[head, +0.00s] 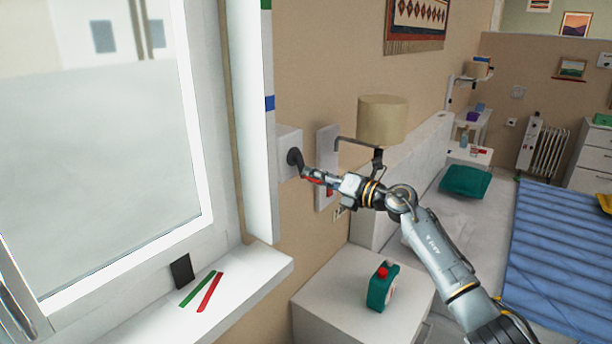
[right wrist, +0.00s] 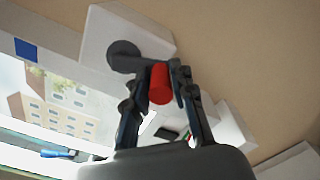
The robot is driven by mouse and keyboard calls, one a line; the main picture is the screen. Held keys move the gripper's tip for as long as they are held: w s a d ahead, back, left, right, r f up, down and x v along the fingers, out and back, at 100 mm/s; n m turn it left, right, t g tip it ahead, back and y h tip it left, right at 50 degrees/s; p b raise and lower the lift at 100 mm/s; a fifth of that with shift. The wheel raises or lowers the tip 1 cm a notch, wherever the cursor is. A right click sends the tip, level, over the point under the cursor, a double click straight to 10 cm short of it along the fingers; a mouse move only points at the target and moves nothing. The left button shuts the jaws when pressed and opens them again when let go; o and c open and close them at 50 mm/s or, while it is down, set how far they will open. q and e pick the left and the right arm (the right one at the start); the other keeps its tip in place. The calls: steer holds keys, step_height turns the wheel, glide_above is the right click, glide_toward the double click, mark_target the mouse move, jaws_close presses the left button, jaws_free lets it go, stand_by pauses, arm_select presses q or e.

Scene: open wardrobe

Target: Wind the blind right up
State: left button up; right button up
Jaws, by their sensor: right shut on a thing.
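A white winder box (head: 288,143) is fixed to the wall just right of the window, with a dark round crank hub (head: 294,157) on its face. My right gripper (head: 308,177) is at the crank. In the right wrist view the red crank handle (right wrist: 160,84) sits between its two fingers, which are shut on it. The dark hub (right wrist: 123,57) shows beside it. The window glass (head: 95,150) in view is uncovered. No blind fabric shows in either view, so its height cannot be told. My left gripper is out of view.
A wall lamp (head: 382,120) on a white panel is close behind my right wrist. A bedside cabinet (head: 335,310) below holds a green bottle (head: 382,287) with a red cap. The window sill (head: 255,275) carries red and green strips. A blue mark (head: 269,103) is on the window's side.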

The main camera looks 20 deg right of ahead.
steer(key=shift+w+d+r, duration=0.3)
steer(key=shift+w+d, duration=0.2)
steer(key=shift+d, duration=0.2)
steer(key=shift+r, duration=0.1)
steer(key=shift+w+d+r, duration=0.35)
steer(key=shift+d+r, duration=0.1)
steer(key=shift+r, duration=0.15)
